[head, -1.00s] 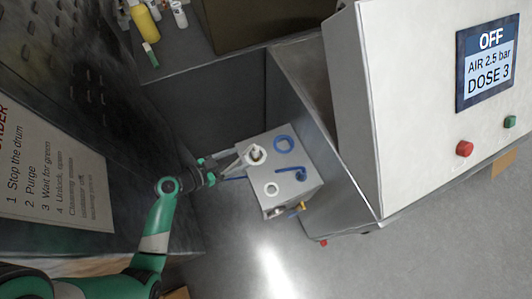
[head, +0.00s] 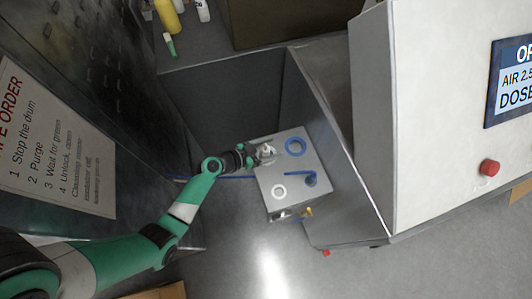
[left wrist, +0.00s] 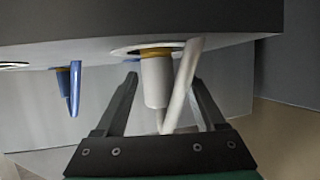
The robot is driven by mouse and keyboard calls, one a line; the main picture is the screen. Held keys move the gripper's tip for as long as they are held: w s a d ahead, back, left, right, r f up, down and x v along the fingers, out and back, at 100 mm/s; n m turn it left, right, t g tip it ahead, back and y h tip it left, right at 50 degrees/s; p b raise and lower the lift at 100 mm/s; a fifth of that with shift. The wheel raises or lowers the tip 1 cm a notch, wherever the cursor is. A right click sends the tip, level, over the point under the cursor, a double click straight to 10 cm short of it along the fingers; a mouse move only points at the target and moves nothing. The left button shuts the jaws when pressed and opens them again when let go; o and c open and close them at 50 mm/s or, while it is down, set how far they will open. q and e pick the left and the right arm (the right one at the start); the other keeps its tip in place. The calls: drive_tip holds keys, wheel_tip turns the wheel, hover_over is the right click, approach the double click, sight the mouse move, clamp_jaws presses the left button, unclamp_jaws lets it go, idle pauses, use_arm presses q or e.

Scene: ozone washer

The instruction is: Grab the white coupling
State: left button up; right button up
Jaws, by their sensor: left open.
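The white coupling (head: 266,149) stands on the top of a grey box, near its upper left edge in the head view. In the left wrist view the white coupling (left wrist: 155,80) has a round body with an orange-brown band at a round port and a slanted white lever beside it. My left gripper (head: 263,156) is open at the coupling. In the left wrist view its two dark fingers stand on either side of the coupling body and lever, apparently without closing on them. My right gripper is not in view.
The grey box (head: 285,204) also bears a blue ring (head: 295,140), a white ring (head: 279,185) and a blue lever piece (head: 302,174). A metal wall (head: 322,140) stands close on the right. A large control cabinet (head: 425,120) is beyond it.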

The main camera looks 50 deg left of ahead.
use_arm(q)
drive_tip(key=shift+w+d+f, duration=0.1)
drive_tip(key=shift+w+f, duration=0.15)
drive_tip(key=shift+w, duration=0.25)
clamp_jaws()
drive_tip(key=r+p, duration=0.1)
drive_tip(key=r, duration=0.1)
drive_tip(key=r+p, duration=0.1)
drive_tip(key=r, duration=0.1)
drive_tip(key=shift+s+d+r, duration=0.15)
drive_tip(key=shift+s, duration=0.05)
drive_tip(key=s+d+r+p, duration=0.5)
drive_tip(key=s+d+r, duration=0.3)
drive_tip(key=s, duration=0.2)
drive_tip(key=shift+s+d+r, duration=0.25)
drive_tip(key=shift+s+r, duration=0.05)
drive_tip(key=shift+r, duration=0.1)
